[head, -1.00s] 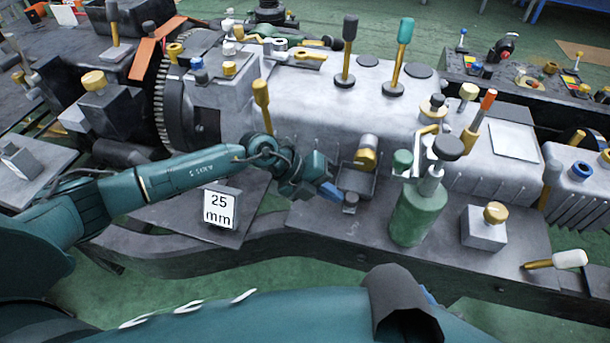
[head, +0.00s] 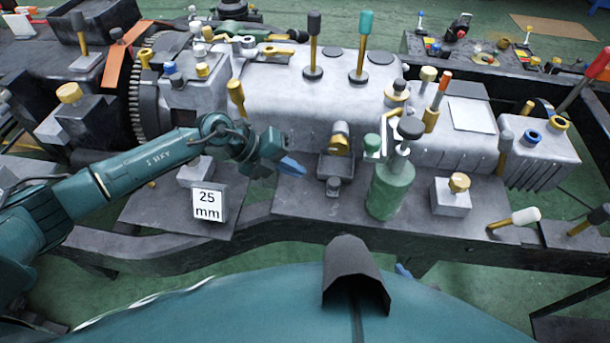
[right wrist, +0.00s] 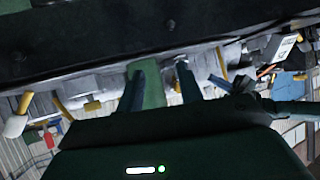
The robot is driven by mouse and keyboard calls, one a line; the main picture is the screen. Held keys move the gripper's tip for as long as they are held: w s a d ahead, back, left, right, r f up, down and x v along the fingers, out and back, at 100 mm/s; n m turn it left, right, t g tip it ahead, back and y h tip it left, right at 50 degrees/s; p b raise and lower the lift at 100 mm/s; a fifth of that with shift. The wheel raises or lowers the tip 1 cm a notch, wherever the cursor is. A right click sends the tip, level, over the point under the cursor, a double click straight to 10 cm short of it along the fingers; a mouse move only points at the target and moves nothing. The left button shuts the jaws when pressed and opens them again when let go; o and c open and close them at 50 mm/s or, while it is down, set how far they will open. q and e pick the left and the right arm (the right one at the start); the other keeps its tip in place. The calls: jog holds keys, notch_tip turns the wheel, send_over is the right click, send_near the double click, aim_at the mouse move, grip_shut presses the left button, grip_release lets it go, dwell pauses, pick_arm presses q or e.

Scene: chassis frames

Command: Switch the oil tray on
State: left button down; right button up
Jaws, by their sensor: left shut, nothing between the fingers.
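A small dark tray (head: 336,168) sits at the front of the grey machine in the head view, under a brass-ended cylinder (head: 339,138); I take it as the oil tray. A small dark knob (head: 333,187) stands at its front. I cannot tell its switch state. My left gripper (head: 291,166) is shut and empty, its blue fingers left of the tray and apart from the knob. My right gripper (right wrist: 158,88) shows in the right wrist view with its fingers spread and a green surface visible between them; I cannot tell what that surface is.
A green oil can (head: 391,190) stands right of the tray. A grey block with a brass knob (head: 451,195) is farther right. A "25 mm" sign (head: 208,204) stands below my left arm. A white-ended lever (head: 514,219) is at the bench's right. Green floor lies in front.

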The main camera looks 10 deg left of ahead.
pick_arm(q)
jog(key=v, duration=0.3)
jog(key=shift+w+p, duration=0.15)
jog(key=shift+p, duration=0.15)
pick_arm(e)
jog(key=shift+s+d, duration=0.2)
jog(key=shift+s, duration=0.2)
jog(key=shift+r, duration=0.1)
